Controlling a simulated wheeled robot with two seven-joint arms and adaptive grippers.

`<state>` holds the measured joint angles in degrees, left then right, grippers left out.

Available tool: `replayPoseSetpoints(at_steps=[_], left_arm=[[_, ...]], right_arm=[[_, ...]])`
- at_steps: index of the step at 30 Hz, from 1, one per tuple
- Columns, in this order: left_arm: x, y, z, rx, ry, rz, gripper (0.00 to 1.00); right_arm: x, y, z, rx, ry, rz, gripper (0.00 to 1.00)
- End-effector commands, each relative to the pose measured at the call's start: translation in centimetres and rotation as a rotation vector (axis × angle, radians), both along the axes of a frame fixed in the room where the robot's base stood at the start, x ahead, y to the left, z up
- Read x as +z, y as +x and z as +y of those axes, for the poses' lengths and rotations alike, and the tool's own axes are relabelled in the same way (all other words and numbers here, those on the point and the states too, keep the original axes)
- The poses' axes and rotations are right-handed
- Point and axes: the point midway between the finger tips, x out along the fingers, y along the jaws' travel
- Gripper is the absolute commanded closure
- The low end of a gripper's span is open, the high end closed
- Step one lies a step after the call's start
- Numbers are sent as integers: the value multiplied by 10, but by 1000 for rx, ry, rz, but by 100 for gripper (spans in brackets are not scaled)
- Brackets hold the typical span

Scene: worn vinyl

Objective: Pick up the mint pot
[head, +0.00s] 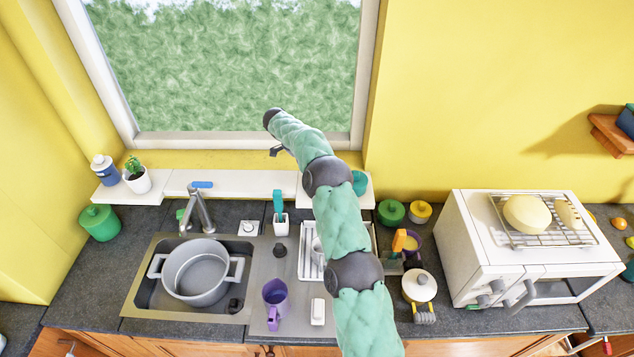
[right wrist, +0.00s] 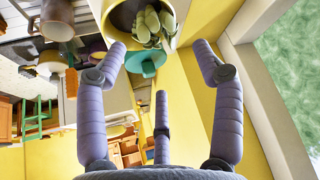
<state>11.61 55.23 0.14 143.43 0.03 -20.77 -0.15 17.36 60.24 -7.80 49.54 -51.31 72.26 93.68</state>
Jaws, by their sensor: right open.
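A small leafy green plant in a white pot (head: 136,180) stands on the left end of the white window shelf in the head view. In the right wrist view, a yellowish pot (right wrist: 120,17) with pale green leaves lies ahead of my right gripper (right wrist: 160,62). I cannot tell for sure which is the mint pot; the leafy one in the wrist view seems hidden behind my arm in the head view. My right gripper is open and empty, its fingers spread below the yellowish pot and apart from it. My left gripper is not in view.
A teal item (head: 359,183) is on the right shelf. A white oven (head: 470,240) stands right.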

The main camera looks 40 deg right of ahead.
Motion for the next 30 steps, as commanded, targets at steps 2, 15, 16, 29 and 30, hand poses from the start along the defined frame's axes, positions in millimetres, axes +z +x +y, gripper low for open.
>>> replayPoseSetpoints(at_steps=[2, 15, 16, 29, 30], left_arm=[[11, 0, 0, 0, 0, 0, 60], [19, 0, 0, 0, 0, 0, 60], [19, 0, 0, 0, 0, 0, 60], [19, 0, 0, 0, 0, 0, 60], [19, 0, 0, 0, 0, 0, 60]], right_arm=[[-8, -2, -6, -1, 0, 4, 32], [-34, -2, -19, 0, -1, -1, 32], [-34, -2, -19, 0, -1, -1, 32], [-32, -2, -19, 0, -2, -2, 100], [-32, -2, -19, 0, -1, -2, 100]])
